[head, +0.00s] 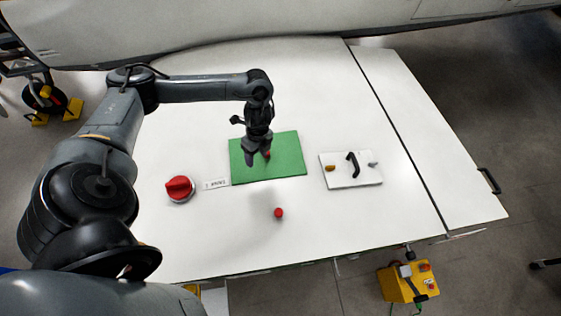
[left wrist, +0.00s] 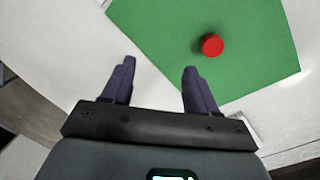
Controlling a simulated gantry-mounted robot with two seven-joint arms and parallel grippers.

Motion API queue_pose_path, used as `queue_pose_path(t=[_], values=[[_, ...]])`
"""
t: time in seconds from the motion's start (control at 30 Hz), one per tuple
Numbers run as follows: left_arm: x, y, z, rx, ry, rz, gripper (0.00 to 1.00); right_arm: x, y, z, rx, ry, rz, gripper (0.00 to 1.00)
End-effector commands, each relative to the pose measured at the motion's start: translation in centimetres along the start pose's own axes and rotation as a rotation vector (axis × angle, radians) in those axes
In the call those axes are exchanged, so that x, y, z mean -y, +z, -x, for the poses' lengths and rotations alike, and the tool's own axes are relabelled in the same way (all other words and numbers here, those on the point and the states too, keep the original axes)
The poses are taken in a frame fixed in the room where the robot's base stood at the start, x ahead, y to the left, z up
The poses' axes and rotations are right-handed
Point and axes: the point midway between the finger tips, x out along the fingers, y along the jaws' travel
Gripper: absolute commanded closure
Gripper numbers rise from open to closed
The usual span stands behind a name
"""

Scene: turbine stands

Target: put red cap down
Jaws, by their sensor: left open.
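A small red cap (head: 267,154) stands on the green mat (head: 288,160), partly hidden by my left gripper (head: 257,160) in the head view. In the left wrist view the red cap (left wrist: 211,45) rests on the green mat (left wrist: 165,30), beyond and to the right of the fingertips. My left gripper (left wrist: 160,66) is open, with nothing between its two dark fingers, and clear of the cap. A second small red piece (head: 278,213) lies on the white table in front of the mat. My right gripper is not in view.
A big red knob on a round base (head: 179,187) and a small white label (head: 216,184) sit left of the mat. A white plate with a black handle (head: 352,172) lies to the right.

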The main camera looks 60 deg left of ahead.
Motion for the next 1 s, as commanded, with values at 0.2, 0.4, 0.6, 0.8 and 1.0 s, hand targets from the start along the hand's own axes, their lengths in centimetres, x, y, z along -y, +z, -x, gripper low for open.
queue_pose_path(t=[0.2, 0.4, 0.6, 0.8, 1.0], values=[[4.3, 2.4, 4.3, 0.021, -0.129, 0.035, 0.41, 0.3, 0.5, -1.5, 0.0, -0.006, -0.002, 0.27], [5.4, 2.0, 2.9, 0.013, -0.151, 0.033, 0.41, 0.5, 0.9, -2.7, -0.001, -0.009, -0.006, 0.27], [5.8, 2.0, 0.6, 0.013, -0.152, 0.033, 0.41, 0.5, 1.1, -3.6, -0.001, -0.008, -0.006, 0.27], [6.0, 2.0, -0.3, 0.012, -0.153, 0.033, 0.41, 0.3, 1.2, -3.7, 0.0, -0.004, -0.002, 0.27], [6.4, 1.9, -1.9, 0.013, -0.151, 0.033, 0.41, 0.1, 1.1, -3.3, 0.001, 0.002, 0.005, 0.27]])
